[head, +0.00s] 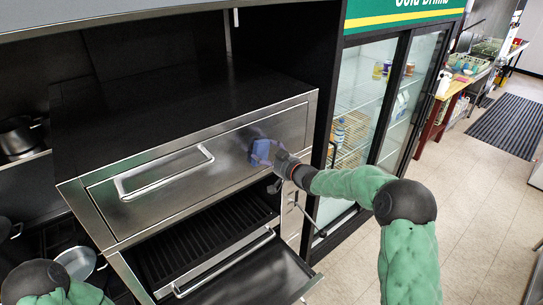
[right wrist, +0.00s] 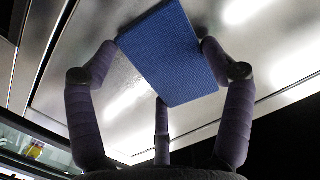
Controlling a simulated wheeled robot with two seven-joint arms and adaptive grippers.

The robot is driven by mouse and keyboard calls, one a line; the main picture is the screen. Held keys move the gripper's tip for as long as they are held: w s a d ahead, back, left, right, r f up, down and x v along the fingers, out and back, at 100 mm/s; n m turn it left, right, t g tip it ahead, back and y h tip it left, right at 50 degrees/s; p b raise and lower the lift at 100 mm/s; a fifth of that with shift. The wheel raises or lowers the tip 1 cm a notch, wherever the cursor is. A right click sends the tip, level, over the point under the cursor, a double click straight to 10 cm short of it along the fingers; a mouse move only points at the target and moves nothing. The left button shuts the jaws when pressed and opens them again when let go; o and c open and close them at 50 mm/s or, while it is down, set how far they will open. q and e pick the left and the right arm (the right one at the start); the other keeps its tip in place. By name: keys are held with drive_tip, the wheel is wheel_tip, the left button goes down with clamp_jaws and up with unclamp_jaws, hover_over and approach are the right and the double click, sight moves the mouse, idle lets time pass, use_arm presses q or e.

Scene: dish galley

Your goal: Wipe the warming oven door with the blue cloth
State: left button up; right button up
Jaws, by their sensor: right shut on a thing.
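The warming oven door (head: 225,150) is a wide steel front with a bar handle (head: 165,175) on its left part. The blue cloth (head: 261,152) is at the right part of this door. My right gripper (head: 271,158) is shut on the blue cloth, its fingers facing the door. In the right wrist view the cloth (right wrist: 172,50) is a flat blue textured piece between the fingers, in front of the shiny steel door (right wrist: 110,110). I cannot tell whether the cloth touches the steel. My left arm shows at the lower left, but its gripper is out of view.
Below the door, a lower drawer or door (head: 240,280) stands open and juts out, with a ribbed rack inside. A glass-fronted drinks fridge (head: 365,110) stands to the right. Pots (head: 77,262) are at the lower left.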

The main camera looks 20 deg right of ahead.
sight(277, 139)
drive_tip(key=shift+s+a+r+b, duration=0.15)
drive_tip(key=shift+s+a+r, duration=0.2)
drive_tip(key=shift+a+r, duration=0.45)
drive_tip(key=shift+s+a+r+b, duration=0.15)
drive_tip(key=shift+s+a+r, duration=0.15)
drive_tip(key=shift+a+r, duration=0.5)
drive_tip(key=shift+w+d+f+p, duration=0.15)
drive_tip(key=shift+w+d+p, duration=0.15)
drive_tip(key=shift+d+p, duration=0.45)
drive_tip(key=shift+w+d+f+p, duration=0.15)
drive_tip(key=shift+w+d+p, duration=0.25)
drive_tip(key=shift+d, duration=0.5)
drive_tip(key=shift+d, duration=0.1)
drive_tip(key=shift+w+d+p, duration=0.4)
drive_tip(key=shift+d+p, duration=0.45)
drive_tip(key=shift+d, duration=0.3)
drive_tip(key=shift+w+d+p, duration=0.45)
drive_tip(key=shift+d+p, duration=0.45)
drive_tip(key=shift+d, duration=0.25)
drive_tip(key=shift+w+d+p, duration=0.4)
drive_tip(key=shift+d+p, duration=0.45)
drive_tip(key=shift+d, duration=0.3)
drive_tip(key=shift+a, duration=0.1)
